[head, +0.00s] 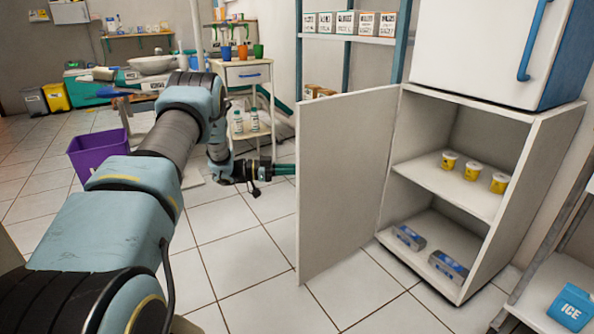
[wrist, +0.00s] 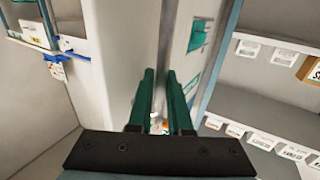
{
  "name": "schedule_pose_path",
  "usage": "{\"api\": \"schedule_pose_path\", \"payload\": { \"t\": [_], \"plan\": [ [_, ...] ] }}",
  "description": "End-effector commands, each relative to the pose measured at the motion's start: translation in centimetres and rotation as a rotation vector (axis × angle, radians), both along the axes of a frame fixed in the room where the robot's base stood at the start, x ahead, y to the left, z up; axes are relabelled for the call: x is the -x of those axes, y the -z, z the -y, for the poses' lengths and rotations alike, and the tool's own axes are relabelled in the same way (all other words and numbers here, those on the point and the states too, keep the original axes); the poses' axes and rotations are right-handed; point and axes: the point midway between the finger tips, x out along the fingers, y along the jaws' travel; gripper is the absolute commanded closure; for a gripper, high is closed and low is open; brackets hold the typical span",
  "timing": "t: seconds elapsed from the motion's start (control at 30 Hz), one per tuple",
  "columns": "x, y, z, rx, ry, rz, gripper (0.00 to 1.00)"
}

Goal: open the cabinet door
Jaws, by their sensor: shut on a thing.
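The cabinet door (head: 345,185) is a light grey panel. In the head view it stands swung wide open to the left of the white cabinet (head: 535,165), whose two shelves are exposed. My gripper (head: 286,169) is at the door's free left edge, and its teal fingertips pass out of sight behind the panel. In the wrist view the two teal fingers of my gripper (wrist: 160,88) are close together with a narrow gap between them. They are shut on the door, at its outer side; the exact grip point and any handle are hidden.
Yellow cups (head: 473,171) stand on the cabinet's upper shelf, and small boxes (head: 449,266) lie below. A small fridge (head: 480,50) with a blue handle sits on top. A purple bin (head: 98,156) and a trolley (head: 247,76) stand left. Floor before the door is clear.

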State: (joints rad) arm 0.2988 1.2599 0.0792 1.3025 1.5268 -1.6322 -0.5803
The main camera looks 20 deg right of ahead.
Motion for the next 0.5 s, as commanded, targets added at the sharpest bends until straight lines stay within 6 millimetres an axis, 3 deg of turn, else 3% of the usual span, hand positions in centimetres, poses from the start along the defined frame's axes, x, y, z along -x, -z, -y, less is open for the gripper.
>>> {"api": "schedule_pose_path", "payload": {
  "t": [0.43, 0.47, 0.5],
  "plan": [
    [-0.03, -0.08, 0.14, 0.001, -0.001, 0.001, 1.0],
    [-0.03, -0.09, 0.14, 0.001, -0.001, 0.001, 0.82],
    [-0.03, -0.09, 0.14, 0.001, -0.001, 0.001, 0.77]
  ]
}}
